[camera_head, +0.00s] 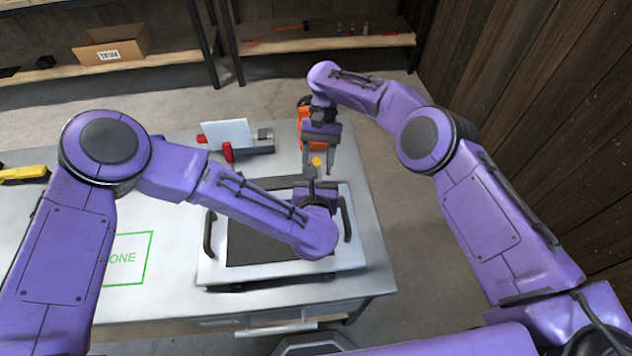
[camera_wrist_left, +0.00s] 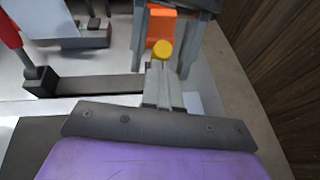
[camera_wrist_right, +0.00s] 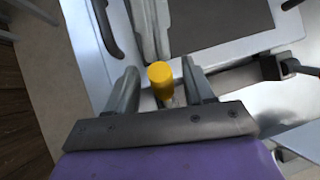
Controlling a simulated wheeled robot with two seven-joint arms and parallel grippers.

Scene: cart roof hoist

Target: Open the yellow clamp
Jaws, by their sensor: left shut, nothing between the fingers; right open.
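The yellow clamp shows mainly as a yellow round knob (camera_head: 316,161) near the tray's back right corner. My right gripper (camera_head: 319,165) is open, with its fingers on either side of the knob. In the right wrist view the knob (camera_wrist_right: 160,78) stands between the spread fingers, and I cannot tell whether they touch it. My left gripper (camera_head: 311,180) is shut and empty, just in front of the knob. In the left wrist view its closed fingers (camera_wrist_left: 160,80) point toward the knob (camera_wrist_left: 162,50). The rest of the clamp is largely hidden by the grippers.
A white tray (camera_head: 212,268) with a dark panel and black side handles lies under my left forearm. A red-handled clamp (camera_head: 228,152) stands behind it, left of my grippers. An orange thing (camera_head: 305,115) is partly behind my right gripper. A green-outlined square (camera_head: 150,250) marks the left tabletop.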

